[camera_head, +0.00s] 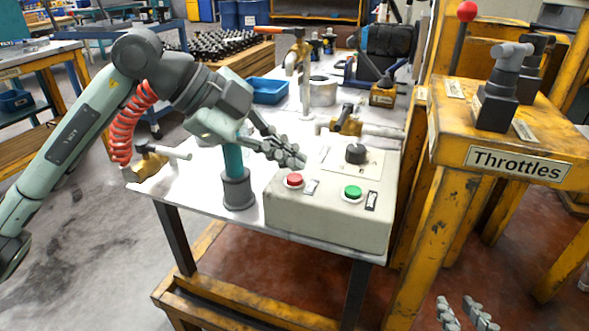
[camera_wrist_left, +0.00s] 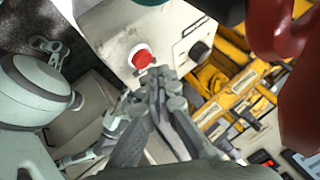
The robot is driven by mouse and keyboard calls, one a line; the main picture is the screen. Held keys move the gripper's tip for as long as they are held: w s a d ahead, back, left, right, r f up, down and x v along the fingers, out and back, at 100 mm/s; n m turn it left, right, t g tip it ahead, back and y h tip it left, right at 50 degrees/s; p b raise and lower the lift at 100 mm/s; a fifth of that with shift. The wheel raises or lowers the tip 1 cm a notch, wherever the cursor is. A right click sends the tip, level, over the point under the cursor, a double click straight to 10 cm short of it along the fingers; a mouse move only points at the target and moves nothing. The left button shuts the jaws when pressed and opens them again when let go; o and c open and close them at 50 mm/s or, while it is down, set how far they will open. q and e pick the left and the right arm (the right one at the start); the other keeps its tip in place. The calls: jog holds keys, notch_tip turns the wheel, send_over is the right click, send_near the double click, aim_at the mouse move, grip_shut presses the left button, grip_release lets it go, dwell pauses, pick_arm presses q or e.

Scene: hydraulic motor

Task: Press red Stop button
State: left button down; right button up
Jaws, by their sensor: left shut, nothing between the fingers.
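The red button (camera_head: 294,180) sits on top of a beige control box (camera_head: 330,222), left of a green button (camera_head: 352,192). The red button also shows in the left wrist view (camera_wrist_left: 141,58). My left gripper (camera_head: 298,160) is shut and empty, with its fingertips just behind and above the red button. In the left wrist view its closed fingertips (camera_wrist_left: 160,82) appear just below and to the right of the button. I cannot tell the exact gap. My right gripper (camera_head: 468,310) shows at the bottom edge, its two fingers apart and empty, away from the box.
A black knob (camera_head: 356,153) stands on the box behind the buttons. A teal and grey post (camera_head: 237,178) rises from the white table (camera_head: 200,212) close under my left arm. Yellow valves and pipes are behind the box. A yellow Throttles stand (camera_head: 480,145) is at right.

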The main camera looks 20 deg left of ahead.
aim_at(289, 178)
pick_arm(q)
jog(key=shift+r, duration=0.15)
notch_tip(289, 178, up, 5)
jog(key=p, duration=0.4)
jog(key=shift+p, duration=0.35)
dwell(0.5)
